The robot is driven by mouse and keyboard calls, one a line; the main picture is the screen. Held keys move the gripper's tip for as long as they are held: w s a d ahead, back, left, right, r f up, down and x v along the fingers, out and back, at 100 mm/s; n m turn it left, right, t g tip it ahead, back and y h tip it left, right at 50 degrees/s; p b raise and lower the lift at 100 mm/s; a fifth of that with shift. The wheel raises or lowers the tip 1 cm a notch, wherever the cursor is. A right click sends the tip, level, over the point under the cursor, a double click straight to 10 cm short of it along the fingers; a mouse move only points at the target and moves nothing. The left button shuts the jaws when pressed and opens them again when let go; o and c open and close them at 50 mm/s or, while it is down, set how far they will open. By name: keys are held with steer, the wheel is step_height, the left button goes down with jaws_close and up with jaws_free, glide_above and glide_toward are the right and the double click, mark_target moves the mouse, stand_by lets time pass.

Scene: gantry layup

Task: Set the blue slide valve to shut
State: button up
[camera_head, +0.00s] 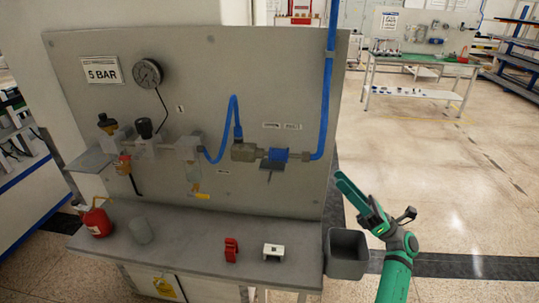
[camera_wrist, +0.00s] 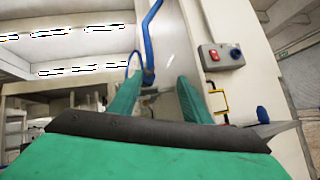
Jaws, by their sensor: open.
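The blue slide valve (camera_head: 278,154) is a blue sleeve on the metal pipe fitting at the right of the grey panel, in the head view. I cannot make out the valve for certain in the wrist view.
The grey panel (camera_head: 110,150) carries a gauge (camera_head: 147,72), regulators and blue hoses (camera_head: 328,90). The bench (camera_head: 180,228) below holds a red can (camera_head: 97,221), a grey cup and small parts. A grey bin (camera_head: 347,245) hangs at its right end, near my arm. Open floor lies right.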

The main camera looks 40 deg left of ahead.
mark_target(292, 157)
steer(key=s+a+r+n+g+h, duration=0.2)
steer(key=s+a, duration=0.1)
steer(key=a, duration=0.2)
steer(key=s+a+r+n+g+h, duration=0.1)
steer(key=s+a+r+n+h, duration=0.1)
steer(key=a, duration=0.4)
steer(key=s+a+r+n+g+h, duration=0.2)
steer(key=s+a+r+n, duration=0.1)
steer(key=s+a, duration=0.2)
steer(key=shift+a+r+n+g, duration=0.3)
steer(key=shift+a+n, duration=0.1)
steer(key=shift+a, duration=0.1)
jaws_close()
steer(key=shift+w+d, duration=0.5)
steer(key=shift+d, duration=0.25)
steer(key=shift+w+d, duration=0.5)
steer(key=shift+d, duration=0.25)
jaws_free()
steer(key=shift+w+d, duration=0.1)
steer(key=shift+d, duration=0.05)
